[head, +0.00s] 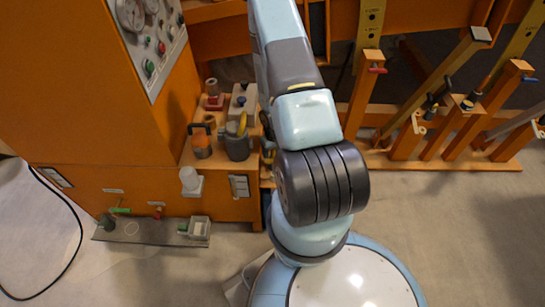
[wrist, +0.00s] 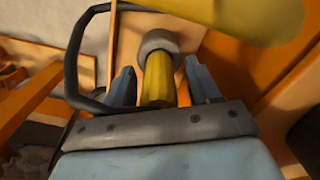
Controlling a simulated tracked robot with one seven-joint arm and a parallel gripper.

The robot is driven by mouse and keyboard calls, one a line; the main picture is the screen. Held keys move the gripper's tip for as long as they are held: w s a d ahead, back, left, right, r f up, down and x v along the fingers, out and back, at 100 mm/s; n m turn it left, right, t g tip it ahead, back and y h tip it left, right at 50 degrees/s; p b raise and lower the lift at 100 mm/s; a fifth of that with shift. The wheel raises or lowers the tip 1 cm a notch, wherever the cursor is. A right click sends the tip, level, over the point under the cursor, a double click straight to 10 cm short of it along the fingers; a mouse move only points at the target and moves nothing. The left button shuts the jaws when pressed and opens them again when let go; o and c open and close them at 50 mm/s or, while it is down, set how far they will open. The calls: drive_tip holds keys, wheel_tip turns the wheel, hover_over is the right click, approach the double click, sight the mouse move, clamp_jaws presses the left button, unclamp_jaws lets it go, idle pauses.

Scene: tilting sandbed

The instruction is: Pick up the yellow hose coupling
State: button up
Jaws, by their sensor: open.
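In the wrist view, a yellow ribbed piece with a grey ring at its far end, which looks like the yellow hose coupling (wrist: 157,82), stands between the two fingers of my gripper (wrist: 161,84). The fingers are open, one on each side of it, with a gap visible at both sides. Its near end is hidden behind the dark gripper bar. In the head view my arm hides the gripper, and I cannot make out the coupling there.
A thick yellow bar (wrist: 235,18) crosses the top of the wrist view, close by. A dark curved handle or hose (wrist: 76,55) lies left of the fingers. In the head view, an orange cabinet (head: 80,90) with a shelf of containers stands left, and an orange frame (head: 440,150) stands right.

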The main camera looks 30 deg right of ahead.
clamp_jaws()
idle(0.6)
